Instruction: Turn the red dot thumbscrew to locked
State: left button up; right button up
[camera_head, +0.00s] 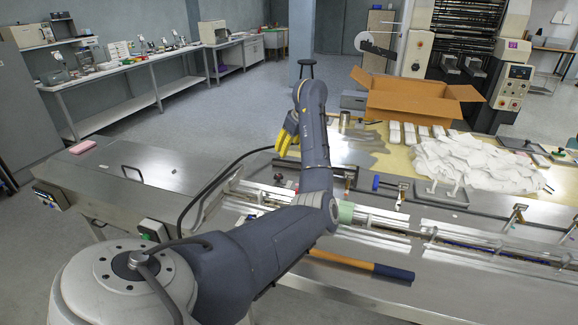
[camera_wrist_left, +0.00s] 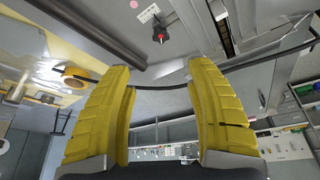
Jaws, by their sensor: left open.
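My left gripper (camera_head: 283,147) has yellow fingers and hangs above the back edge of the machine bed in the head view. In the left wrist view my left gripper (camera_wrist_left: 161,68) is open, with nothing between its two fingers. A small dark knob with a red face (camera_wrist_left: 160,35) shows beyond the fingertips in that view, apart from them, on a grey metal surface. It looks like the red dot thumbscrew, but its locked or unlocked position cannot be told. In the head view I cannot pick it out for certain near my arm. My right gripper is not in view.
A black cable (camera_head: 205,188) arches over the machine bed (camera_head: 168,176). A blue-handled tool (camera_head: 362,265) lies along the front. An open cardboard box (camera_head: 415,103) and white wrapped pieces (camera_head: 460,160) lie on the table behind. Clamps with dark handles stand along the rail at right.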

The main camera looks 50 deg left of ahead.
aim_at(279, 176)
pick_arm(q)
jog(key=x, duration=1.7)
jog(key=shift+s+a, duration=0.1)
jog(key=shift+o, duration=0.2)
jog(key=shift+r, duration=0.1)
grip_shut()
